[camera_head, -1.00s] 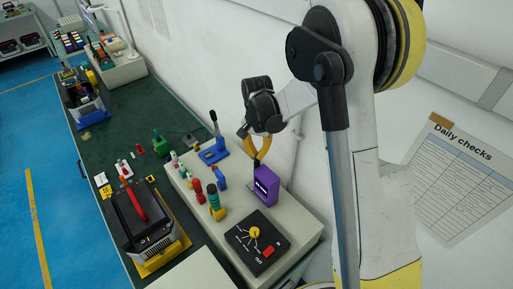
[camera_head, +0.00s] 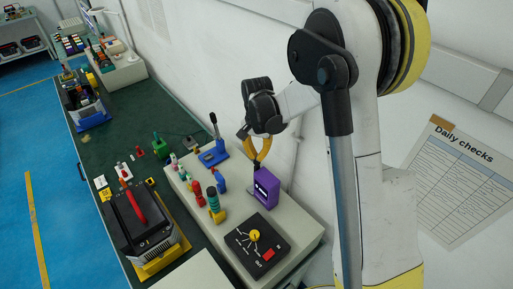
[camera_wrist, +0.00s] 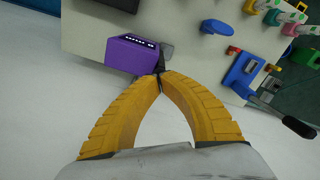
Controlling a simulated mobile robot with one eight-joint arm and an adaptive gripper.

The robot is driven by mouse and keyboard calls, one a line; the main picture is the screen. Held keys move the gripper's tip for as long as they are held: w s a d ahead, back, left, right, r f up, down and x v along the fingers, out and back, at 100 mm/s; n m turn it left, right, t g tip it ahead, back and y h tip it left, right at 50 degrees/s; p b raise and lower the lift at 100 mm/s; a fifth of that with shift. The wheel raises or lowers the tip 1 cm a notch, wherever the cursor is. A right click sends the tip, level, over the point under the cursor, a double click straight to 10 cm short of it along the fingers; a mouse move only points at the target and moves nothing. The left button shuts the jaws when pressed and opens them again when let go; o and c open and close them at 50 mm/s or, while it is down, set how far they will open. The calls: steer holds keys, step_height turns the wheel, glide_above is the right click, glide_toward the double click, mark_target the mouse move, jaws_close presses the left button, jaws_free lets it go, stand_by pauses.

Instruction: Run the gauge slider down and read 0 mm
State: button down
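The purple gauge (camera_head: 265,189) stands on the pale bench box, with a small lit display on its face. It also shows in the wrist view (camera_wrist: 130,54), where its digits are too small to read. A dark, thin part stands at its upper edge, by my fingertips, and a grey piece (camera_wrist: 167,51) shows just beyond them. My gripper (camera_head: 257,160) points down directly above the gauge. Its yellow fingers come together at the tips (camera_wrist: 160,77) beside the gauge. Whether the thin dark part is pinched between them is hard to tell.
A black dial box (camera_head: 257,244) with a yellow knob sits in front of the gauge. Red, blue and green-banded pieces and a blue lever device (camera_head: 213,154) stand to the left. A white wall is close on the right.

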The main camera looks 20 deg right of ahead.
step_height(320, 180, up, 8)
steer(key=p, duration=0.4)
steer(key=shift+r, duration=0.2)
stand_by(0.5)
steer(key=s+f+n+t+b, duration=0.3)
steer(key=s+f+b, duration=0.4)
steer(key=s+b, duration=0.4)
steer(key=s+f+n+t+b, duration=0.4)
steer(key=s+f+b, duration=0.4)
steer(key=b, duration=1)
steer(key=s, duration=0.3)
